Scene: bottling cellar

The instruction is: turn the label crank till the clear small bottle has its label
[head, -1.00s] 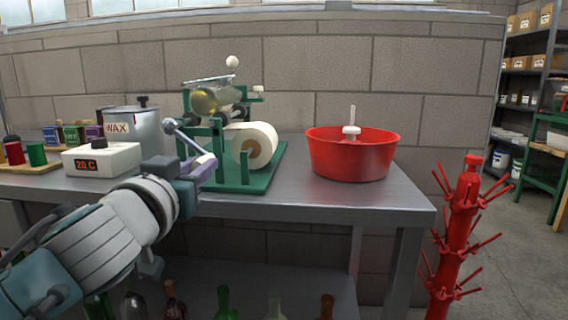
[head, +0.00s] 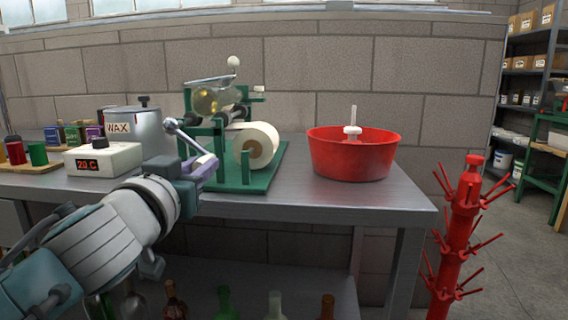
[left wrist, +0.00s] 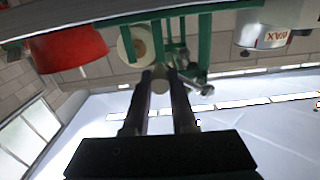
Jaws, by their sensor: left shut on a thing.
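The green label machine (head: 233,180) stands on the metal bench with a white label roll (head: 257,143) on its front. The clear small bottle (head: 213,100) lies on its side on top of the machine; I cannot tell whether it carries a label. The label crank (head: 187,136) is a grey metal arm slanting down to a pale handle. My left gripper (head: 203,168) is shut on the crank handle at the machine's front left. In the left wrist view the fingers (left wrist: 160,84) close around the cream handle. My right gripper is not in view.
A wax pot (head: 143,128) and a white heater box (head: 102,160) stand left of the machine, close to my left arm. A red tub (head: 352,155) stands to the right. A red bottle tree (head: 463,225) stands on the floor beyond the bench end. Bare bench lies along the front edge.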

